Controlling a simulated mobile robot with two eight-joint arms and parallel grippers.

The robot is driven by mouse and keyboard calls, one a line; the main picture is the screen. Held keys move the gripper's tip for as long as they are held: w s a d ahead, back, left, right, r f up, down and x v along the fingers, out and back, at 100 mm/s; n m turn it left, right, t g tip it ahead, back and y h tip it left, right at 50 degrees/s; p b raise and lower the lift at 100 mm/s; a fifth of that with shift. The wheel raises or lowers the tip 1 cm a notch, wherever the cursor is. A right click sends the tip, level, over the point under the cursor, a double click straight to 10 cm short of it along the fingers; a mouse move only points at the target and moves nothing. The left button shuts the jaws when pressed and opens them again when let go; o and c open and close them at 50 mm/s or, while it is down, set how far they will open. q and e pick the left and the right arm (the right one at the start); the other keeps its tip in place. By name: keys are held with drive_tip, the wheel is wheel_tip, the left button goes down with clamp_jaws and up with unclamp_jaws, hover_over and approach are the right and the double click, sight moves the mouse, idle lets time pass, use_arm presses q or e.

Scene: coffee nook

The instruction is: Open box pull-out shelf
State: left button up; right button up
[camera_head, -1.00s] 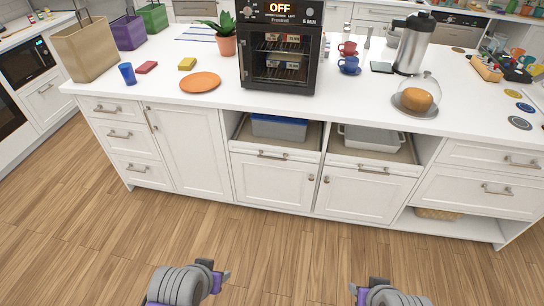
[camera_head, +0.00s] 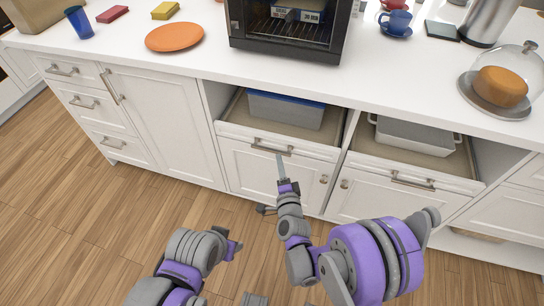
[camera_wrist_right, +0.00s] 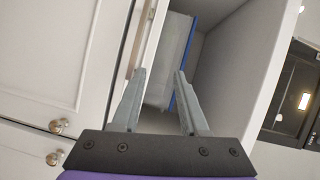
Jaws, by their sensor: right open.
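The left pull-out shelf (camera_head: 230,128) sits in the island and carries a grey box with a blue lid (camera_head: 286,108). A bar handle (camera_head: 271,147) is on its white front. My right gripper (camera_head: 281,157) is at this handle, near its middle; contact cannot be told. In the right wrist view my right gripper (camera_wrist_right: 157,72) is open, with the handle (camera_wrist_right: 138,40) by its left finger and the box (camera_wrist_right: 168,65) beyond the fingers. My left gripper (camera_head: 235,246) is low in front of the island; its finger gap is not clear.
A second pull-out shelf (camera_head: 456,176) to the right carries a white bin (camera_head: 412,135). Cabinet doors with knobs lie below both shelves. The countertop above holds a toaster oven (camera_head: 290,32), an orange plate (camera_head: 174,37) and a domed cake stand (camera_head: 480,98). The wooden floor at left is clear.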

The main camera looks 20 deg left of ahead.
drive_tip(key=m+t+b, duration=0.1)
drive_tip(key=m, duration=0.1)
approach(271, 150)
drive_tip(key=x, duration=0.7)
drive_tip(key=b+x, duration=0.1)
drive_tip(key=x, duration=0.2)
drive_tip(key=shift+w+f, duration=0.15)
drive_tip(key=shift+f, duration=0.15)
use_arm(q)
wheel_tip(271, 150, down, 3)
drive_tip(key=shift+w+f, duration=0.1)
use_arm(e)
clamp_jaws()
drive_tip(key=shift+a, duration=0.1)
idle(0.5)
